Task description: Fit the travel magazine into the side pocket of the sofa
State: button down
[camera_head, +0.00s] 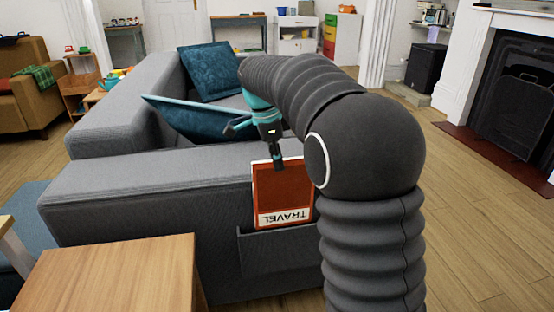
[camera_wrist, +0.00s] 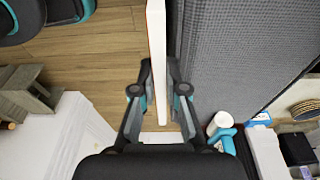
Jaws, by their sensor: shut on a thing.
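The red travel magazine (camera_head: 284,190) hangs upright beside the near side of the grey sofa (camera_head: 150,205), its TRAVEL lettering upside down. My gripper (camera_head: 277,162) is shut on its top edge; in the wrist view my gripper (camera_wrist: 160,80) has a finger on each side of the magazine (camera_wrist: 157,45), seen edge-on. The sofa (camera_wrist: 230,50) lies just to its right there. The dark side pocket (camera_head: 275,255) is on the sofa's side, directly below the magazine. The magazine's lower edge is at the pocket's mouth; I cannot tell whether it is inside. My arm hides the pocket's right part.
A wooden table (camera_head: 115,275) stands at the front left, close to the sofa. Teal cushions (camera_head: 208,72) lie on the sofa. A white fireplace (camera_head: 500,75) stands at the right. The wooden floor (camera_head: 480,190) between it and the sofa is clear.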

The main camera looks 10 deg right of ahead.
jog(key=shift+f+b, duration=1.3)
jog(key=shift+f, duration=0.75)
jog(key=c, duration=1.1)
grip_release()
jog(key=shift+c, duration=0.2)
jog(key=r, duration=0.4)
jog(key=a+r, duration=0.1)
jog(key=r, duration=0.3)
jog(key=a+r, duration=0.1)
jog(key=r, duration=0.3)
jog(key=shift+a, duration=0.2)
jog(key=shift+f, duration=0.1)
